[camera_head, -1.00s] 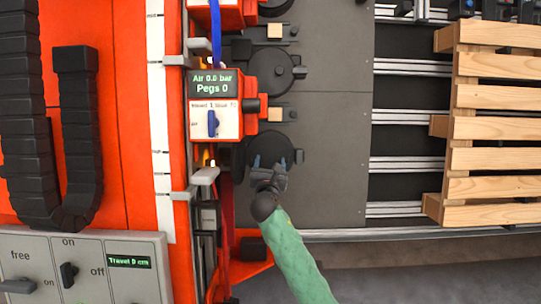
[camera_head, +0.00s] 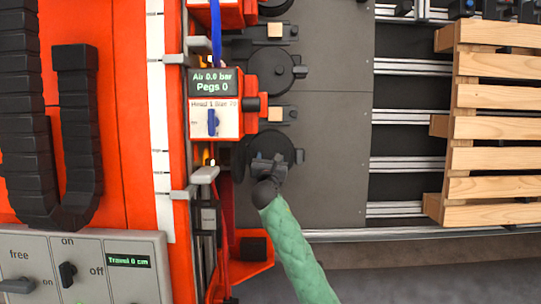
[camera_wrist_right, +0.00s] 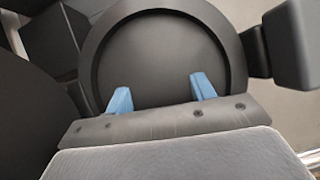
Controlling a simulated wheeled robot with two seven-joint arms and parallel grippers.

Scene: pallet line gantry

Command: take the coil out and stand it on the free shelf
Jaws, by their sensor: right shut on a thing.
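My right gripper (camera_head: 267,163) comes in from below on its green-sleeved arm and is at the lowest black round drum (camera_head: 284,142) beside the orange machine. In the right wrist view its two blue fingertips (camera_wrist_right: 160,94) stand apart against the lower part of the drum's dark round face (camera_wrist_right: 160,50). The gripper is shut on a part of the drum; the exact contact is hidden. I cannot make out a separate coil, nor tell which place is the free shelf. My left gripper is not in view.
A grey plate (camera_head: 330,150) lies right of the drums. A wooden pallet (camera_head: 495,128) is at far right. A grey control panel (camera_head: 95,262) is at lower left.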

